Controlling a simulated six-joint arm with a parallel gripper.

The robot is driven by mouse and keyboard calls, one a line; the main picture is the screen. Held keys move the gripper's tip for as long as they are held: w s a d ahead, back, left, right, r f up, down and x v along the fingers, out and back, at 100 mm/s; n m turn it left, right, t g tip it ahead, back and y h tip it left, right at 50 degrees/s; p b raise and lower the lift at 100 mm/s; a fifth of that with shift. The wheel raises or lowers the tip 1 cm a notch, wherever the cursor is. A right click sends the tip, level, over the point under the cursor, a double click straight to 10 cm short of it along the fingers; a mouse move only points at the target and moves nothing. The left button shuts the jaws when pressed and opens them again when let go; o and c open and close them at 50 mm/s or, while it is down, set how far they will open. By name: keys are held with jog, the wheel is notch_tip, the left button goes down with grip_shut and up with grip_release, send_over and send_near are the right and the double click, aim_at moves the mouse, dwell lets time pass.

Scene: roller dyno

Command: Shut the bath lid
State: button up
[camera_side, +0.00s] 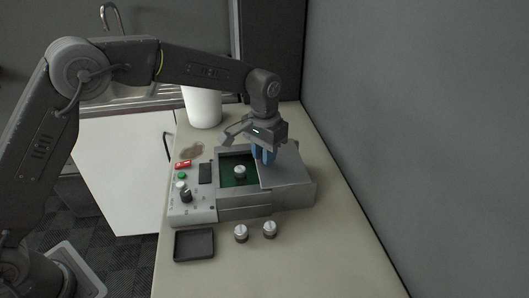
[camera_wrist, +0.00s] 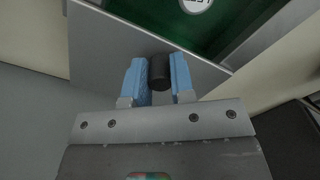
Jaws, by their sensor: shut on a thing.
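The bath lid (camera_side: 290,172) is a flat grey plate lying over the right part of the bath (camera_side: 243,208). The left part of the bath is uncovered and shows a green inside with a round pale-topped piece (camera_side: 240,171) in it. My gripper (camera_side: 264,157) has blue fingers and is down at the lid's left part. In the wrist view, my gripper (camera_wrist: 160,80) is shut on a black knob (camera_wrist: 159,68) that stands on the lid (camera_wrist: 115,50). The knob is hidden by the fingers in the side view.
A control panel with knobs (camera_side: 186,194) and a red switch (camera_side: 183,164) adjoins the bath on the left. A dark tray (camera_side: 194,245) and two metal pieces (camera_side: 241,232) (camera_side: 270,228) stand in front. A white container (camera_side: 203,106) stands behind. A wall rises on the right.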

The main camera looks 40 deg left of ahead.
grip_shut()
jog(key=s+a, duration=0.7)
jog(key=shift+a, duration=0.15)
jog(key=shift+s, duration=0.1)
jog(key=o, duration=0.5)
grip_release()
jog(key=shift+o, duration=1.2)
jog(key=shift+r, duration=0.1)
notch_tip(320, 180, up, 14)
